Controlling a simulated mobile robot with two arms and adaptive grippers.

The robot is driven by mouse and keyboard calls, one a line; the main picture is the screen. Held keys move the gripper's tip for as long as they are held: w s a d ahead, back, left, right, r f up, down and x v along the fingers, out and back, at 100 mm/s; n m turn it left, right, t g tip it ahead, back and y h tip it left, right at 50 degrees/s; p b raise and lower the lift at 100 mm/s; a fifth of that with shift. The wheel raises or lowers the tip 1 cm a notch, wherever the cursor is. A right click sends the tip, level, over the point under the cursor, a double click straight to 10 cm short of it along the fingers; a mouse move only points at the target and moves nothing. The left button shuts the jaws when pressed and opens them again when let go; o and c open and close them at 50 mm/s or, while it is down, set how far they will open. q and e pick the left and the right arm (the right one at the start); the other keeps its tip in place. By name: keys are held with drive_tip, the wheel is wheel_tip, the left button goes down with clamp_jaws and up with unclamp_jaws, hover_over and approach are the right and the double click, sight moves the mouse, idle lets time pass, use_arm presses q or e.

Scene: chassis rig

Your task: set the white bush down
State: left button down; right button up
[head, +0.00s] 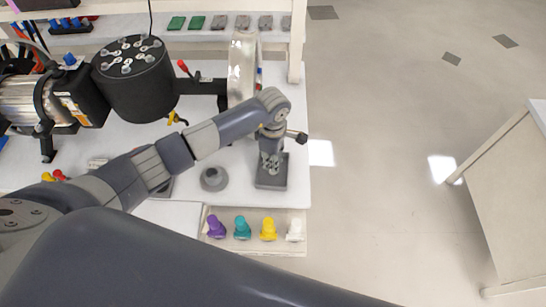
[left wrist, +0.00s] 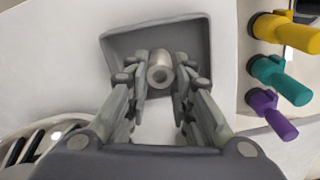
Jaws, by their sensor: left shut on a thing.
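The white bush (left wrist: 159,72) is a short pale cylinder with a round hole in its end. It shows in the left wrist view between the fingertips of my left gripper (left wrist: 157,78), which is shut on it. In the head view my left gripper (head: 270,163) points down over a small dark grey tray (head: 273,184), near the right edge of the bench. The fingers mostly hide the bush there. The grey tray also shows behind the bush in the left wrist view (left wrist: 118,46). I cannot tell whether the bush touches it. My right gripper is not in view.
A shallow pale tray (head: 255,250) at the bench's front holds purple (head: 216,228), teal (head: 242,229), yellow (head: 268,230) and white (head: 295,231) handled pieces. A grey round stand (head: 214,179) is left of the gripper. A black drum (head: 135,82) and motor stand behind. Open floor lies right.

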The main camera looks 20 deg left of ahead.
use_arm(q)
drive_tip(key=shift+f, duration=0.1)
drive_tip(key=shift+f+b, duration=0.15)
drive_tip(key=shift+b, duration=0.15)
drive_tip(key=c, duration=1.4)
unclamp_jaws()
drive_tip(key=shift+r+p, duration=0.3)
drive_tip(key=shift+w+r, duration=0.1)
drive_tip(key=shift+r, duration=0.2)
wheel_tip(320, 180, up, 11)
drive_tip(key=b, duration=0.2)
drive_tip(key=shift+r, duration=0.15)
